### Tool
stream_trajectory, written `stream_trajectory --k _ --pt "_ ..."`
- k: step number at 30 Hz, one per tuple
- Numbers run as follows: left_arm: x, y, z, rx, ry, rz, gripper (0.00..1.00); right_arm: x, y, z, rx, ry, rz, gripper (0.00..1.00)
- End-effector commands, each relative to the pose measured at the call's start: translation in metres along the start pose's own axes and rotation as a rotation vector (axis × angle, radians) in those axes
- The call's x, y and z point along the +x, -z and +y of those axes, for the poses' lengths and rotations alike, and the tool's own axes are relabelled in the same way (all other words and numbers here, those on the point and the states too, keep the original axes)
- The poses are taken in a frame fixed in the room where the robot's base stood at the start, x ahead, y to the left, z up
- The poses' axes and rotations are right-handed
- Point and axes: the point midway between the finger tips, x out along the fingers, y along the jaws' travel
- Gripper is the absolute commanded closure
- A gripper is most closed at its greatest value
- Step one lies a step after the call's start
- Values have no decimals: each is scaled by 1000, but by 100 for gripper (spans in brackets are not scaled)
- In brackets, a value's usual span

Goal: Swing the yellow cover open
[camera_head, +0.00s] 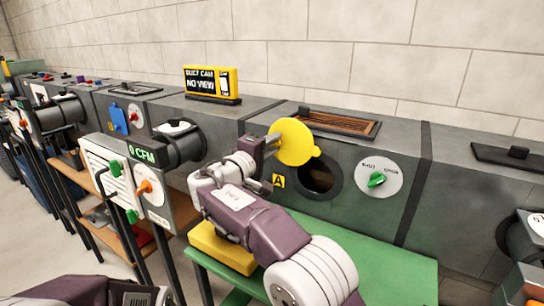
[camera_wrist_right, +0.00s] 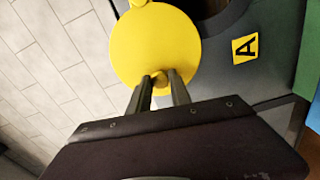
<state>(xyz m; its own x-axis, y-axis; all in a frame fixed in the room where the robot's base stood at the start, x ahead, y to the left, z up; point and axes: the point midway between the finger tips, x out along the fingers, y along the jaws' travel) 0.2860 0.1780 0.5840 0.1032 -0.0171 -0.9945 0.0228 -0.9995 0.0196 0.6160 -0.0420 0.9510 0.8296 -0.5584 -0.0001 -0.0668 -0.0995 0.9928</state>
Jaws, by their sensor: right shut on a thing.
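The yellow cover (camera_head: 293,142) is a round disc with a small tab at its right, on the front of the grey duct. It sits up and left of the round dark port (camera_head: 318,178), which shows largely uncovered. My right gripper (camera_head: 270,143) is at the cover's left side. In the right wrist view, the two fingers of the right gripper (camera_wrist_right: 160,82) are closed around a small yellow knob on the cover (camera_wrist_right: 155,45). Part of the dark port (camera_wrist_right: 205,8) shows at the top there. My left gripper is out of view.
A green-knobbed dial (camera_head: 378,180) is right of the port. A yellow "A" label (camera_head: 278,181) is to its left. A green bench (camera_head: 390,270) and yellow block (camera_head: 222,248) are below. A panel reading 0 CFM (camera_head: 142,153) stands left. A "NO VIEW" display (camera_head: 211,84) sits on top.

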Motion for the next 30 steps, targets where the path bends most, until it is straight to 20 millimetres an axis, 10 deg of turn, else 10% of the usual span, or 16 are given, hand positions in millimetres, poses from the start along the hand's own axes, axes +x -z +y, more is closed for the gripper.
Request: stream_trajectory --k 27,28,30 --pt "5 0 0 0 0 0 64 0 -2 19 159 -2 0 100" --pt "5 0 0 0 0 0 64 0 -2 19 159 -2 0 67" --pt "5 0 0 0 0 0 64 0 -2 19 159 -2 0 54"
